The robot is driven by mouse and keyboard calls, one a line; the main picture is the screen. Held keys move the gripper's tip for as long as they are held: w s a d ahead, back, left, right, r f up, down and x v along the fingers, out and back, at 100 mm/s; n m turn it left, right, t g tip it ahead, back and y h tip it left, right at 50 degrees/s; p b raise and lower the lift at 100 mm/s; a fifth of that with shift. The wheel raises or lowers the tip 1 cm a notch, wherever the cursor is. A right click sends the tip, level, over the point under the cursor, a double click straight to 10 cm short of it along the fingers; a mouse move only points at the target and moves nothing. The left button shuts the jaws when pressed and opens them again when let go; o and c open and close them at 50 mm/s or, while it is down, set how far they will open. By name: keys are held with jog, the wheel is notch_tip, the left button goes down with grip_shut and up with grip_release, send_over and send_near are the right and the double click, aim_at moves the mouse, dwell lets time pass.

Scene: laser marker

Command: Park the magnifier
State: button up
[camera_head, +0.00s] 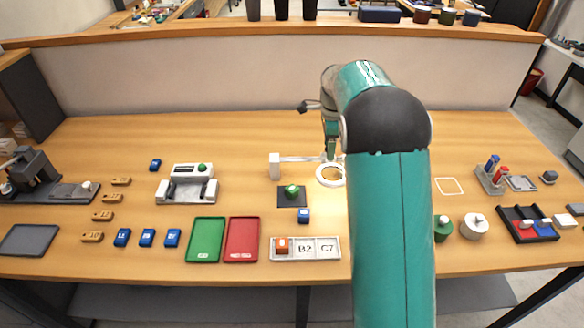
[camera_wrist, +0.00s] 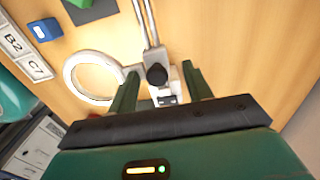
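The magnifier has a white ring (camera_head: 331,186) on a thin arm running to a white upright base (camera_head: 275,166) near the middle of the table. In the wrist view its ring (camera_wrist: 68,76) lies left of my fingers, and its rods run up the picture. A black knob (camera_wrist: 157,75) on it shows between the fingers. My gripper (camera_wrist: 160,70) has its two green fingers apart, one each side of the knob. I cannot tell whether either finger touches it. In the head view my arm hides most of the gripper and anything behind it.
A dark pad with a green-knobbed part (camera_head: 292,191) and a blue block (camera_head: 304,215) sit near the ring. A tray marked B2 and C7 (camera_head: 305,257) lies in front. A white square outline (camera_head: 449,186) lies bare to the right. Green and red trays (camera_head: 242,240) lie left.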

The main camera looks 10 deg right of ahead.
jog(key=shift+s+r, duration=0.1)
jog(key=shift+r, duration=2.65)
jog(key=shift+s+r, duration=0.1)
jog(key=shift+s+a+r, duration=0.1)
jog(key=shift+s+r, duration=0.05)
jog(key=shift+r, duration=0.15)
jog(key=s+a+r+n+t, duration=0.1)
jog(key=s+a+r+n, duration=0.3)
jog(key=s, duration=0.5)
jog(key=s+a+r+n+t, duration=0.25)
jog(key=s+r+n, duration=0.35)
jog(key=s, duration=0.3)
jog(key=s+a+f+n+t, duration=0.1)
jog(key=s+a+n, duration=0.1)
jog(key=s+n, duration=0.3)
jog(key=s+a+f+n+t, duration=0.1)
jog(key=s+n, duration=0.4)
jog(key=s, duration=0.6)
jog(key=shift+s+a+f, duration=0.3)
jog(key=shift+a+f, duration=0.4)
jog(key=shift+f, duration=0.1)
